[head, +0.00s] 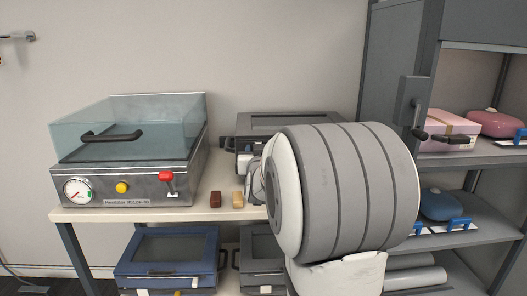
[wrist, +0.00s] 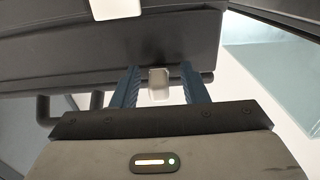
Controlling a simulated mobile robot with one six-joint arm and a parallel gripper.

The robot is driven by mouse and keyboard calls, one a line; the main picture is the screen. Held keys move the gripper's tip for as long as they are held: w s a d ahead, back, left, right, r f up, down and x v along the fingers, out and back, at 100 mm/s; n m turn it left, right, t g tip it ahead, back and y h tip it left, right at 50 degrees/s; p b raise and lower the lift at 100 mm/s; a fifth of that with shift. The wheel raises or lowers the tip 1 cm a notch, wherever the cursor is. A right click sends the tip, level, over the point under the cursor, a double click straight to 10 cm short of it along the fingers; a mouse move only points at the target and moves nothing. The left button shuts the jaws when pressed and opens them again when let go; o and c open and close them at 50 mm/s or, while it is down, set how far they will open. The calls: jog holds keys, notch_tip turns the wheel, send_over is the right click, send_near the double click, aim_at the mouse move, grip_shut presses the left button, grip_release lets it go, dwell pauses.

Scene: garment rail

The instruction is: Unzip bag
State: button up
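A dark grey case (head: 290,122), probably the bag, lies on the table at the back, partly hidden behind my arm. Its dark side fills the upper part of the wrist view (wrist: 60,55). A white tab (wrist: 158,86) hangs at its lower edge, and a white label (wrist: 115,8) shows higher up. My gripper (wrist: 158,84) is open, its two blue fingers on either side of the tab, with a visible gap to each finger. I cannot tell how deep the tab sits between them. In the head view my arm hides most of the gripper.
A steel machine with a clear lid (head: 128,150) stands on the table (head: 150,214) at left. Brown (head: 215,199) and tan (head: 238,199) blocks lie in front of the case. A blue case (head: 165,262) sits below. A grey cabinet with shelves (head: 480,152) stands at right.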

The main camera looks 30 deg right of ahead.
jog(key=v, duration=0.8)
jog(key=shift+w, duration=0.1)
jog(key=s+a+n+g+y+p, duration=0.3)
jog(key=s+a+g+y+p, duration=0.35)
jog(key=a+p, duration=0.5)
jog(key=s+a+r+n+g+p, duration=0.1)
jog(key=s+a+g+p, duration=0.2)
jog(key=s, duration=0.5)
jog(key=s+a+r+n+g+y+p, duration=0.1)
jog(key=s+a+g+p, duration=0.2)
jog(key=s, duration=0.6)
jog(key=shift+s+a+r+g+p, duration=0.25)
jog(key=shift+g+p, duration=0.25)
jog(key=shift+g, duration=0.15)
